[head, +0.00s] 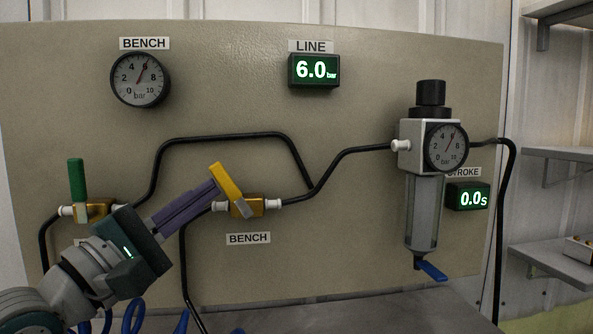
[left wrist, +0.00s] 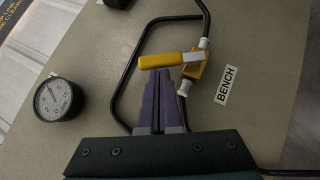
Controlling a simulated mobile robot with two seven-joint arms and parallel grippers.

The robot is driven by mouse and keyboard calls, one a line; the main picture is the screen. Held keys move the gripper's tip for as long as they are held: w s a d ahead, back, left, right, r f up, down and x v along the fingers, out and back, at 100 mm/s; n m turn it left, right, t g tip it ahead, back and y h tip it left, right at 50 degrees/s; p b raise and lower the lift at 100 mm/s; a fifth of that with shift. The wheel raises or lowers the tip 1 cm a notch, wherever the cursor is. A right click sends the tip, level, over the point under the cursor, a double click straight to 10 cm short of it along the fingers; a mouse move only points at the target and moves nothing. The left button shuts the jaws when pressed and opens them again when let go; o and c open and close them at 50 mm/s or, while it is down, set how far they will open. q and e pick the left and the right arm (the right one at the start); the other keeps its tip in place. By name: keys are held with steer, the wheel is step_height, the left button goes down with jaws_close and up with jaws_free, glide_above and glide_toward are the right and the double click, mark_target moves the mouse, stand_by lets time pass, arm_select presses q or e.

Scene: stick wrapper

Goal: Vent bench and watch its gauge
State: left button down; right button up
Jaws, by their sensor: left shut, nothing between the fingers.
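The round bench gauge (head: 140,80) hangs at the upper left of the panel under a BENCH label, its needle close to 6 bar. It also shows in the left wrist view (left wrist: 58,99). The bench valve has a brass body (head: 256,206) above another BENCH label and a yellow lever (head: 226,182) tilted up to the left. In the left wrist view the lever (left wrist: 160,61) lies across the fingertips. My left gripper (head: 214,187) is shut and empty, its purple fingertips at the lever's left side; I cannot tell whether they touch. My right gripper is out of view.
A green-handled valve (head: 77,182) is left, partly behind my left arm. The LINE display (head: 314,70) reads 6.0 bar. Black hoses (head: 225,137) cross the panel.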

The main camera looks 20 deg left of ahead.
mark_target(225, 174)
arm_select(q)
steer(key=m+g+p, duration=0.1)
steer(key=r+m+p, duration=0.1)
steer(key=p, duration=0.1)
steer(key=d+r+m+g+p, duration=0.1)
steer(key=p, duration=0.1)
steer(key=shift+w+r+g+h, duration=0.2)
steer(key=shift+w+g+h, duration=0.1)
steer(key=shift+w+d+r+m+g+p, duration=0.1)
steer(key=shift+d+m+g+p, duration=0.15)
steer(key=shift+m+p, duration=0.4)
steer(key=shift+w+d+p, duration=0.15)
steer(key=shift+p, duration=0.35)
